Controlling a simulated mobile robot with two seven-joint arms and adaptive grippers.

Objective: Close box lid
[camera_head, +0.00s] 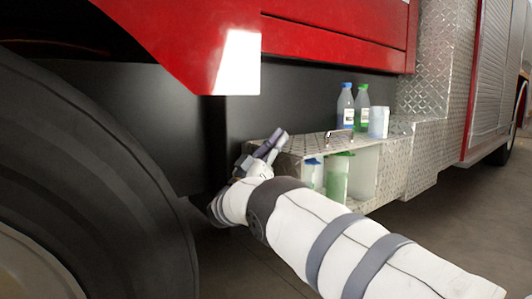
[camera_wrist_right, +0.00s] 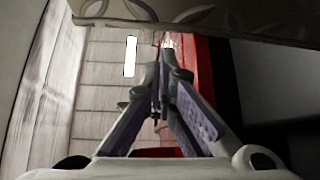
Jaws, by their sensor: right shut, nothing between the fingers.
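The box (camera_head: 358,175) is a metal compartment in the truck's bumper with an open front. Its diamond-plate lid (camera_head: 312,143) lies roughly level above the opening and has a small handle (camera_head: 338,133); I cannot tell its exact angle. My right gripper (camera_head: 277,140) is at the lid's left end, fingers pointing up, shut and empty. The right wrist view shows the fingers (camera_wrist_right: 163,62) together at the tips, close to a diamond-plate edge (camera_wrist_right: 210,18) across the top. I cannot tell whether they touch it. My left gripper is not in view.
A green-tinted container (camera_head: 338,178) and a blue-capped bottle (camera_head: 314,175) stand inside the box. A large tyre (camera_head: 90,190) is at left.

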